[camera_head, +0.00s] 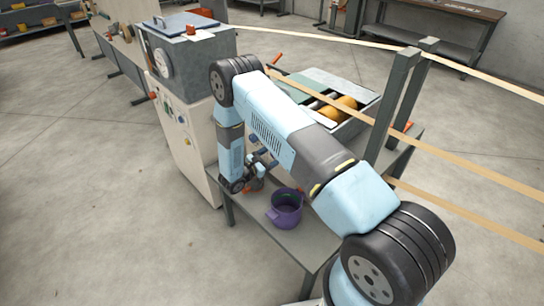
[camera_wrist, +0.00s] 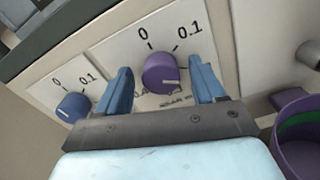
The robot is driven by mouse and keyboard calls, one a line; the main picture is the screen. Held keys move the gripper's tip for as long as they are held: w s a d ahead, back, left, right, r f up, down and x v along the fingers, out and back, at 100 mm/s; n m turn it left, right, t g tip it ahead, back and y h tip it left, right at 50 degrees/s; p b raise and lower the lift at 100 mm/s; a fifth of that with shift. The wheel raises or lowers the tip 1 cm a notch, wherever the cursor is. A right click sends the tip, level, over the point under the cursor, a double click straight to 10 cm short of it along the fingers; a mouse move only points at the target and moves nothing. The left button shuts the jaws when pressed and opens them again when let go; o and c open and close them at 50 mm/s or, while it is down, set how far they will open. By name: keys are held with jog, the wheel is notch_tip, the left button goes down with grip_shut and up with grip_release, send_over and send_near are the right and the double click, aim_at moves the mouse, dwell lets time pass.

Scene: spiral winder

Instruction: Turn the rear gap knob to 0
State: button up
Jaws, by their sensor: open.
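In the wrist view a purple round knob (camera_wrist: 158,72) sits on a white scale plate marked 0 and 0.1. Its white pointer line points to the right and slightly down in the picture, away from the 0 mark. A blue knob (camera_wrist: 73,106) with a similar 0 to 0.1 scale sits to its left. I cannot tell from the labels which is the rear one. My gripper (camera_wrist: 161,76) is open, with one blue finger on each side of the purple knob. Whether the fingers touch it is unclear. In the head view my arm largely hides the knobs and the gripper.
A purple cup (camera_head: 286,212) stands on the low shelf (camera_head: 308,246) and shows at the wrist view's right edge (camera_wrist: 296,150). A grey metal peg (camera_wrist: 309,52) is near it. A beige cabinet (camera_head: 194,150) stands left of my arm. Strips of tan band (camera_head: 470,213) run across the right.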

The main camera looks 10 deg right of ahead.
jog(key=shift+c, duration=0.5)
jog(key=c, duration=1)
jog(key=shift+o, duration=0.2)
jog(key=n, duration=1.2)
jog(key=shift+w+a, duration=0.25)
jog(key=shift+w, duration=0.05)
jog(key=n, duration=0.6)
jog(key=shift+f, duration=0.1)
jog(key=n, duration=0.5)
jog(key=shift+f+n, duration=0.2)
jog(key=shift+n, duration=0.2)
